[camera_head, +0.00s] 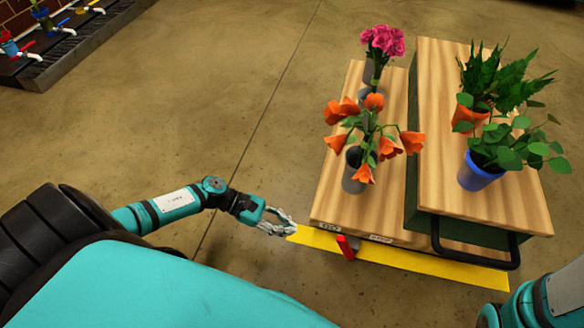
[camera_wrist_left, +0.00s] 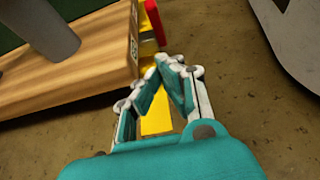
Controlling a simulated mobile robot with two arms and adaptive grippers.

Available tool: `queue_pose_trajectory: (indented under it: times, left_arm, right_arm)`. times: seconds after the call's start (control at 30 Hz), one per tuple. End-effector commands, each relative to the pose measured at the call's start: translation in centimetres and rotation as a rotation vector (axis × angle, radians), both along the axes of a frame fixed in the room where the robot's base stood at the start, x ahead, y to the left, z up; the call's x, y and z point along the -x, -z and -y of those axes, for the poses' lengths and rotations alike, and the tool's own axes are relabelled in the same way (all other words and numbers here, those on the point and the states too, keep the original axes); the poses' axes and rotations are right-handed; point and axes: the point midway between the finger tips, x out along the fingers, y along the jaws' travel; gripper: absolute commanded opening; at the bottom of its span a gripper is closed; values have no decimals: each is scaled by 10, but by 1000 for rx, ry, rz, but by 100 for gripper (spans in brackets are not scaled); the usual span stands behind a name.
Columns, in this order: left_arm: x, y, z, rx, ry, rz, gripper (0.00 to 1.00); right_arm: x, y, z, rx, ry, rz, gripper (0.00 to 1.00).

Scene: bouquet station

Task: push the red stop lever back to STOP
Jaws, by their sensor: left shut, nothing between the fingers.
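The red stop lever (camera_head: 347,246) is at the front edge of the wooden bench, over a yellow strip (camera_head: 430,268). It sits between a small label (camera_head: 329,227) on the left and another label (camera_head: 380,239) on the right; their lettering is too small to read surely. My left gripper (camera_head: 291,228) is shut and empty, left of the lever and apart from it, by the bench's front left corner. In the left wrist view the red lever (camera_wrist_left: 154,20) shows beyond the fingertips (camera_wrist_left: 166,61), partly cut off by the top edge. My right gripper is out of view.
The wooden bench (camera_head: 330,190) carries grey vases with orange flowers (camera_head: 372,130) and pink flowers (camera_head: 383,42). Its raised part (camera_head: 430,120) holds potted plants, with a black handle (camera_head: 475,258) in front. Floor left of the bench is clear. Taps (camera_head: 30,55) stand far left.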

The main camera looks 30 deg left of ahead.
Motion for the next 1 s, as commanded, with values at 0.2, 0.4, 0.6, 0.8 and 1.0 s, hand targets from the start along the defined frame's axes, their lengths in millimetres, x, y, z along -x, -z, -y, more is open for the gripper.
queue_pose_trajectory:
  times: [0.2,0.4,0.6,0.8,1.0]
  left_arm:
    - [-13,23,45,4,2,5,0]
    - [-23,24,77,1,3,7,0]
    - [-28,15,95,1,1,2,0]
    - [-29,13,99,0,-1,0,0]
    - [-29,13,99,0,-1,0,0]
  right_arm:
    - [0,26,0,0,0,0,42]
    - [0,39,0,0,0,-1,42]
    - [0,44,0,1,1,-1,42]
    - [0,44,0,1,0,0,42]
    - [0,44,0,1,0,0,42]
